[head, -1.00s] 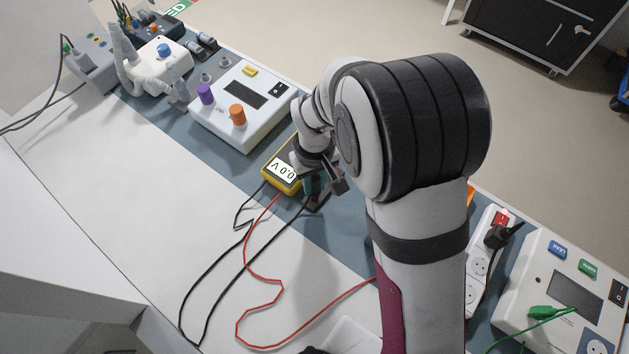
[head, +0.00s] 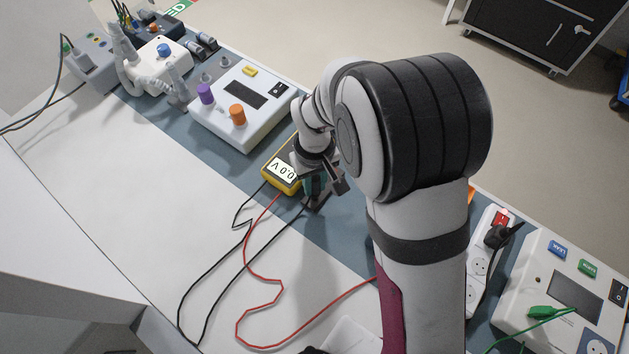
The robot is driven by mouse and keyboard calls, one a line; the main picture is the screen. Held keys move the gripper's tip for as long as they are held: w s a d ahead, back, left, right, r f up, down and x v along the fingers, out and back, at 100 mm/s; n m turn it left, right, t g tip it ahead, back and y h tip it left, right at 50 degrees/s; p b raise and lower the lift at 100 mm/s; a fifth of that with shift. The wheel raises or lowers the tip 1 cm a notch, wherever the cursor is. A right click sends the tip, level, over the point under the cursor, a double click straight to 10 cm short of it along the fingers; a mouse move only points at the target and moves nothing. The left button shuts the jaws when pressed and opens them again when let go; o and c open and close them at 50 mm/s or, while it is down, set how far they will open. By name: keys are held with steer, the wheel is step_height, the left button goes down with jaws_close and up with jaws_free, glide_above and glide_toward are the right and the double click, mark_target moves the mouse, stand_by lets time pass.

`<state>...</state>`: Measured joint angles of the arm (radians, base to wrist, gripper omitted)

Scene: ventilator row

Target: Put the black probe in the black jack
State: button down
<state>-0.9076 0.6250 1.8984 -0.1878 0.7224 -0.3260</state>
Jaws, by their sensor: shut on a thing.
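The yellow multimeter (head: 269,166) reads 0.0 V and sits on the blue-grey mat, partly behind my wrist. A black lead (head: 252,262) leaves the meter, loops over the white bench and ends at my gripper. The probe's body and tip are hidden. I cannot make out the black jack or tell whether the probe touches it.
A red lead (head: 280,287) curves from the meter across the bench and under my arm. A white unit with purple and orange knobs (head: 236,132) stands left of my gripper. A power strip (head: 477,270) and another white device (head: 518,288) are at right.

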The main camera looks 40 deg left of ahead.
steer(key=shift+r, duration=2.55)
steer(key=w+d+r+m, duration=0.3)
steer(key=w+d+r, duration=0.15)
steer(key=d, duration=0.35)
steer(key=w+d+r+m, duration=0.35)
steer(key=d+r, duration=0.25)
steer(key=d, duration=0.3)
steer(key=shift+n, duration=0.25)
steer(key=shift+w+f, duration=0.2)
steer(key=shift+f, duration=2.8)
steer(key=shift+f, duration=0.9)
steer(key=c, duration=0.7)
jaws_free()
steer(key=shift+o, duration=0.2)
